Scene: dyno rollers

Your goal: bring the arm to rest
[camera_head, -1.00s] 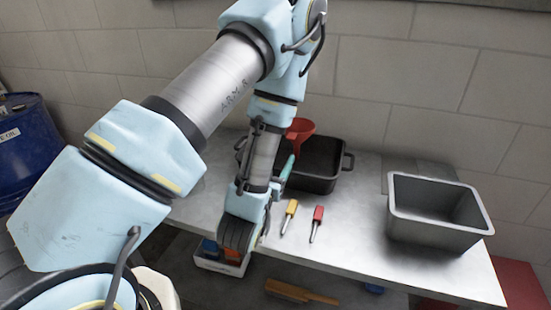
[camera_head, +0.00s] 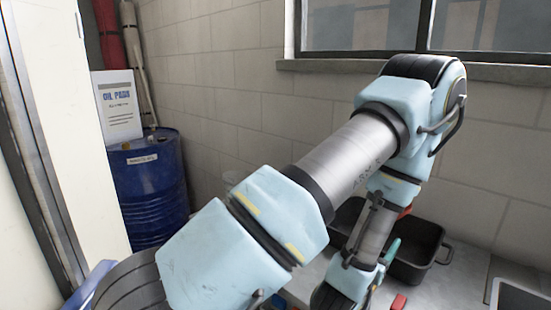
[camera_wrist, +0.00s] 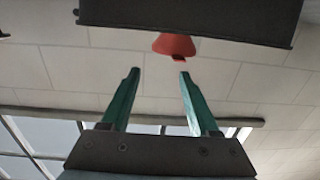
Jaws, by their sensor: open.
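My arm spans the head view, its light-blue and grey links bent over the workbench (camera_head: 315,264). My gripper (camera_wrist: 158,72) has two green fingers set wide apart in the wrist view, with nothing between them. In the head view only a bit of green finger (camera_head: 391,251) shows past my wrist, in front of the black tray (camera_head: 432,236). In the wrist view, the dark tray (camera_wrist: 190,12) and red funnel (camera_wrist: 175,45) appear beyond the fingertips, apart from them.
A blue drum (camera_head: 150,190) with an oil pads box (camera_head: 117,105) on it stands at left. A grey bin (camera_head: 518,300) shows at lower right. A red-handled tool (camera_head: 398,302) lies on the bench. A block wall with a window (camera_head: 385,25) is behind.

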